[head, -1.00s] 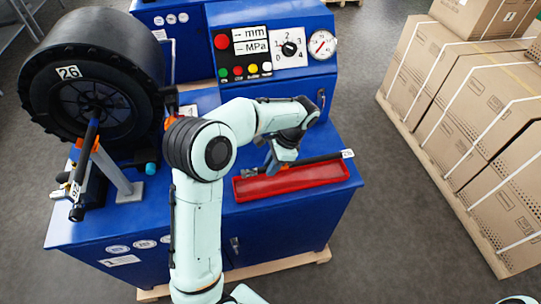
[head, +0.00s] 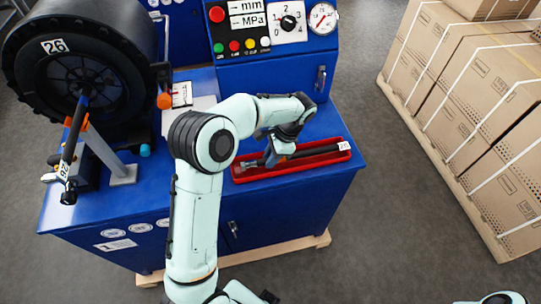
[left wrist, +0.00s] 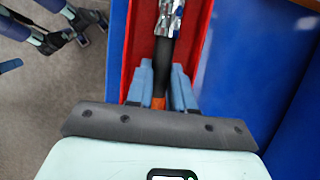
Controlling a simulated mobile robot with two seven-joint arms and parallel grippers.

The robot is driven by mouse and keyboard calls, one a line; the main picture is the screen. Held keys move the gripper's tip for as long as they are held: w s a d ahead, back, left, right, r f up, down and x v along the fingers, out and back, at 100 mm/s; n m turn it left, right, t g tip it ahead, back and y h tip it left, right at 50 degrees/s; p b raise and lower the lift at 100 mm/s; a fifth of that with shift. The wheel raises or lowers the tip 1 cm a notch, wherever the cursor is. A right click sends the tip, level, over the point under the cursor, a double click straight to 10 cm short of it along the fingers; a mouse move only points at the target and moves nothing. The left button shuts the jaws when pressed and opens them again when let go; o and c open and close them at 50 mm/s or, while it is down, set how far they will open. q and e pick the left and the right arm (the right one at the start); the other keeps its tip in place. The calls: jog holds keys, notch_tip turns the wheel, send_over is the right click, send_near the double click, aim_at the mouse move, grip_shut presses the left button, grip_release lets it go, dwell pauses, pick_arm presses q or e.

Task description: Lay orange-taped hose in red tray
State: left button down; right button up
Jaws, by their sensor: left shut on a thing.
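The red tray (head: 240,179) lies on the front right of the blue bench top. A black hose (head: 318,151) lies lengthwise within its outline, with a silver fitting at the left end and a white label at the right end. My left gripper (head: 279,156) is shut on this hose from above. In the left wrist view, the fingers (left wrist: 160,88) straddle the hose (left wrist: 160,60), with orange tape (left wrist: 158,104) between them and the red tray (left wrist: 141,35) walls on both sides. Whether the hose touches the tray floor is unclear.
The control panel (head: 268,30) rises behind the tray. Cartons (head: 470,110) stand at the right, across clear floor.

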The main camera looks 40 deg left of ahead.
pick_arm(q)
jog(key=shift+f, duration=0.5)
pick_arm(e)
jog(key=shift+s+f, duration=0.15)
jog(key=shift+f, duration=0.05)
pick_arm(q)
jog(key=c, duration=0.9)
grip_release()
jog(key=shift+r+p, duration=1.3)
jog(key=shift+r, duration=1.7)
pick_arm(e)
jog(key=w+r, duration=0.3)
jog(key=r, duration=0.1)
jog(key=shift+w, duration=0.3)
pick_arm(q)
jog(key=shift+s+f, duration=0.1)
pick_arm(e)
jog(key=shift+s, duration=0.2)
